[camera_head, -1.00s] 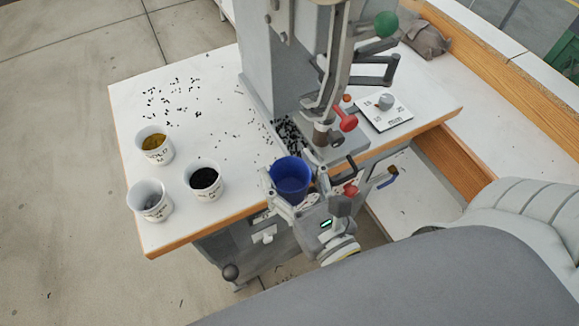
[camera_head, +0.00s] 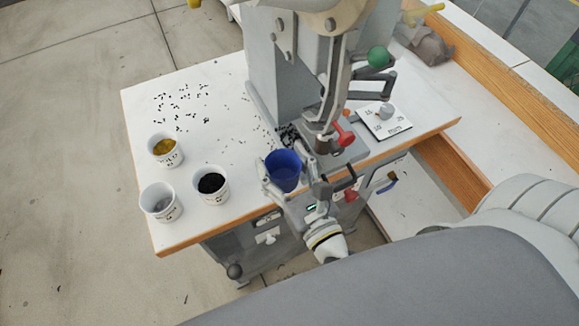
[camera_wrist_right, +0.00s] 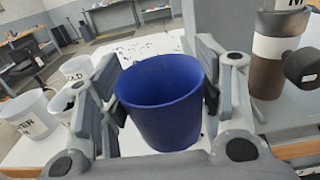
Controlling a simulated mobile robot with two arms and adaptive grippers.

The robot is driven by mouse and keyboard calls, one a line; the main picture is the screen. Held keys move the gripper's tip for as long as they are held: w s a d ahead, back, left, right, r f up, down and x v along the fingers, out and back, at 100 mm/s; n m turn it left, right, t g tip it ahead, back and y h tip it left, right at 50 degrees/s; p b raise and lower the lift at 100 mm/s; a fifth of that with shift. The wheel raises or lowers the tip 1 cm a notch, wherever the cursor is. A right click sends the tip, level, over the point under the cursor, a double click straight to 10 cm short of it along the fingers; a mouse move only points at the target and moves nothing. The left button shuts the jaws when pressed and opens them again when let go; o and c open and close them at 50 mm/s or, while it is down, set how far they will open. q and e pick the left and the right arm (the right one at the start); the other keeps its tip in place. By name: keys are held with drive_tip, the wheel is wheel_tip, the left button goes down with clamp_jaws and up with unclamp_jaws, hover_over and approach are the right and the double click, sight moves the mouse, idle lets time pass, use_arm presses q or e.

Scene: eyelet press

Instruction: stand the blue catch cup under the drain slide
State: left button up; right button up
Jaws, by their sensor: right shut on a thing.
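The blue catch cup (camera_head: 284,172) is upright and looks empty, near the front edge of the press table. My right gripper (camera_head: 286,178) is shut on it, with a finger on each side; the right wrist view also shows the blue cup (camera_wrist_right: 163,105) between the two fingers. I cannot tell whether the cup's base touches the table. The press (camera_head: 292,70) stands just behind the cup, with dark eyelets piled at its foot (camera_head: 290,134). I cannot clearly make out the drain slide. My left gripper is not in view.
Three white labelled cups stand at the left: one with gold pieces (camera_head: 165,152), one with black pieces (camera_head: 211,187), one with silver pieces (camera_head: 160,203). Loose eyelets (camera_head: 180,105) lie at the back left.

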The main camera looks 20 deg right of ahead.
sight(276, 155)
drive_tip(key=w+p, duration=0.2)
drive_tip(key=w, duration=0.2)
drive_tip(key=shift+w+f, duration=0.15)
drive_tip(key=shift+f, duration=0.05)
drive_tip(key=w, duration=0.2)
drive_tip(key=w+p, duration=0.1)
drive_tip(key=w, duration=0.1)
drive_tip(key=shift+w+a+f, duration=0.1)
drive_tip(key=shift+f, duration=0.2)
use_arm(q)
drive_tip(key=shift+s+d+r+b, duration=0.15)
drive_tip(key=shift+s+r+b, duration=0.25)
drive_tip(key=shift+b, duration=0.85)
use_arm(e)
wheel_tip(276, 155, down, 3)
drive_tip(key=shift+r, duration=0.1)
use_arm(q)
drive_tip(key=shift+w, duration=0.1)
use_arm(e)
drive_tip(key=o, duration=1)
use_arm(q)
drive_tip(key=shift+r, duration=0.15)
